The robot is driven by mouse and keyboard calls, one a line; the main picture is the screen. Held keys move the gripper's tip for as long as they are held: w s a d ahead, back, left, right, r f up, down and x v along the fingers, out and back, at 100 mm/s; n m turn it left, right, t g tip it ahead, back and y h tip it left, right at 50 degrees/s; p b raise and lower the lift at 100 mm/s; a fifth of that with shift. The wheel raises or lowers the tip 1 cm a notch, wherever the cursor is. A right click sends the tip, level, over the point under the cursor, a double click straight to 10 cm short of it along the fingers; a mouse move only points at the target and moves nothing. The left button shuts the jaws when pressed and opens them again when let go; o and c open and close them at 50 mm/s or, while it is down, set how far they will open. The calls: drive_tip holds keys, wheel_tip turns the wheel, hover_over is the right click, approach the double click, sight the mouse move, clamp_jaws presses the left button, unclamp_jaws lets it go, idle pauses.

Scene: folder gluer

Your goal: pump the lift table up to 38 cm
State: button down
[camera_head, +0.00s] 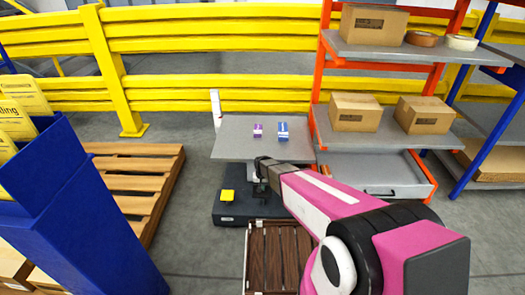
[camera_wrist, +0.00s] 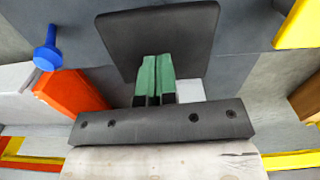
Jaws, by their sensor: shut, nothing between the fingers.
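The lift table has a flat grey top (camera_head: 235,148), which sits above a dark base (camera_head: 235,216). My gripper (camera_head: 262,192) is at the table's near side, over the base, pointing down. In the wrist view its green fingers (camera_wrist: 154,62) are shut together and empty, in front of a dark rounded plate (camera_wrist: 158,30). I cannot tell whether they touch it. No height reading is legible.
A white post (camera_head: 215,104) stands behind the table. A wooden pallet (camera_head: 150,165) and blue bin (camera_head: 95,215) are left. An orange shelf rack (camera_head: 322,75) with cartons is right. A brown slatted crate (camera_head: 262,265) is in front. A blue knob (camera_wrist: 47,52) shows in the wrist view.

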drive_tip(key=shift+r, duration=0.1)
drive_tip(key=shift+r, duration=2.9)
drive_tip(key=s+d+r, duration=0.9)
drive_tip(key=r, duration=0.2)
drive_tip(key=s+d+r, duration=0.9)
drive_tip(key=d+r, duration=0.1)
drive_tip(key=r, duration=0.2)
drive_tip(key=shift+s+r, duration=0.2)
drive_tip(key=shift+s, duration=0.1)
